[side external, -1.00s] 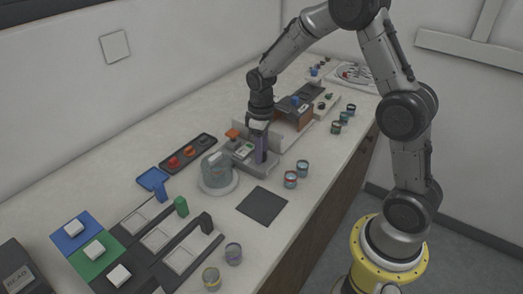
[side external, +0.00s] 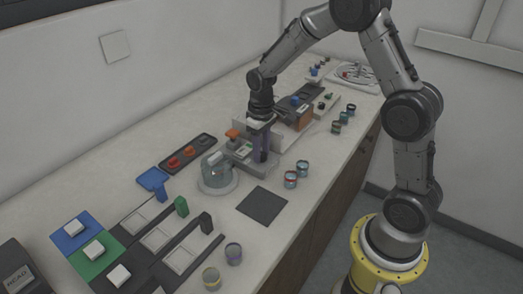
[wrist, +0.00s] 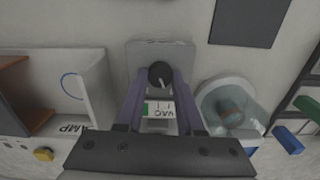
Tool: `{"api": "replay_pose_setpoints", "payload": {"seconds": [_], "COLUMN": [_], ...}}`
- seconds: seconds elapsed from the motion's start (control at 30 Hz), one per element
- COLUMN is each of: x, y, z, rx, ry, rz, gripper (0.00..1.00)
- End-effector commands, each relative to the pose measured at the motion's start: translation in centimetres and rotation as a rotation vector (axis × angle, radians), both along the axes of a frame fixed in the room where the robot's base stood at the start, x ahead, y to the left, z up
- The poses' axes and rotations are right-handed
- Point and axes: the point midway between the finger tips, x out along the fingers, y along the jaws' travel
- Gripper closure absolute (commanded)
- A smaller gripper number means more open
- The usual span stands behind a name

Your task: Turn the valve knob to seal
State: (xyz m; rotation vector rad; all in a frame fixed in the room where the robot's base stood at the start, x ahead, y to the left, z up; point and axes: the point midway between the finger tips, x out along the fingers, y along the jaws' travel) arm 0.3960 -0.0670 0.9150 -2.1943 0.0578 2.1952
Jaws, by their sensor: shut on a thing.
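The valve knob (wrist: 159,72) is a round black knob with a white pointer mark. It stands on a grey base plate (wrist: 178,50) beside a label reading VAC (wrist: 160,112). My gripper (wrist: 160,80) has its two purple fingers on either side of the knob, shut on it. In the side external view, my gripper (side external: 259,155) points straight down at the grey vacuum unit (side external: 236,149), and its fingers hide the knob there. A clear round chamber (side external: 216,172) on a white disc stands beside the unit; it also shows in the wrist view (wrist: 229,106).
Two small tins (side external: 290,180) and a dark square mat (side external: 262,205) lie on the front side. A dark tray with red and orange pieces (side external: 187,153) lies behind the chamber. A light-walled press with a brown block (side external: 300,116) stands beyond my gripper.

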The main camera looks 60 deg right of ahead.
Motion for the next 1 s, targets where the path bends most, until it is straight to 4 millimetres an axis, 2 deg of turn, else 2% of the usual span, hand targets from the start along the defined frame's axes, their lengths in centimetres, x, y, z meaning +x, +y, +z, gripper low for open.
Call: {"api": "replay_pose_setpoints", "payload": {"seconds": [0.7, 1.0], "x": [0.03, 0.01], "y": [-0.07, -0.09], "z": [0.11, 0.13], "rx": [0.000, 0.001], "ry": [-0.002, -0.002], "rz": [-0.678, -0.915], "gripper": [1.00, 1.00]}}
